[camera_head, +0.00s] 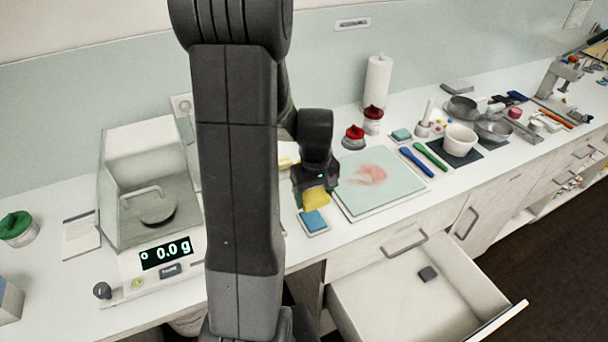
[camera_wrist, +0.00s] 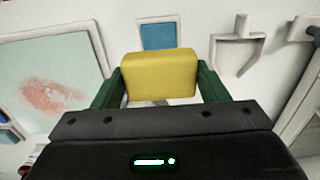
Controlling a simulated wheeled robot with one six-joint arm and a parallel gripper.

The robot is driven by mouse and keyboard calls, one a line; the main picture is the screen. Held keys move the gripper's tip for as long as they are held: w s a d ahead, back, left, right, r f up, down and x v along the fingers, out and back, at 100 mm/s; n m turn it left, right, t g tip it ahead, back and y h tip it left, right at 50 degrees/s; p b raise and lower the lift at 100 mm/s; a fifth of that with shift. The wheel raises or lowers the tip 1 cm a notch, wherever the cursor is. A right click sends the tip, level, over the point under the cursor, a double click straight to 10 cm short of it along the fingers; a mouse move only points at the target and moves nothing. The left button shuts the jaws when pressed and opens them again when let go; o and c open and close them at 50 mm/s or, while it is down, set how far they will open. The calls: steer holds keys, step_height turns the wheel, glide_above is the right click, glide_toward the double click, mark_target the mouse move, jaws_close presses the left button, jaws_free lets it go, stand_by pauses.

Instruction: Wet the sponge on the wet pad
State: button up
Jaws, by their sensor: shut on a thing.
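My gripper (camera_head: 315,190) is shut on a yellow sponge (camera_head: 317,199). In the wrist view the sponge (camera_wrist: 159,75) sits between the two green fingers of my gripper (camera_wrist: 158,85). A blue pad in a pale tray (camera_head: 313,221) lies on the counter just below the sponge; it looks like the wet pad. In the wrist view this blue pad (camera_wrist: 158,36) shows beyond the sponge, partly hidden by it. The sponge appears held above the counter, apart from the pad.
A pale green board (camera_head: 400,192) with a reddish smear lies right of the pad. An open drawer (camera_head: 385,300) juts out at the front. Red-lidded jars (camera_head: 353,138) and a paper roll (camera_head: 377,80) stand behind.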

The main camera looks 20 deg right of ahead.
mark_target(313, 219)
steer(key=shift+w+f, duration=0.2)
steer(key=shift+w, duration=0.1)
steer(key=shift+s+f+b, duration=0.2)
steer(key=shift+f+b, duration=0.35)
steer(key=shift+b, duration=0.05)
steer(key=shift+f+b, duration=1.55)
steer(key=shift+f, duration=0.7)
steer(key=shift+f+b, duration=0.55)
steer(key=shift+r+p, duration=2.55)
steer(key=shift+r, duration=1.05)
steer(key=shift+f, duration=0.1)
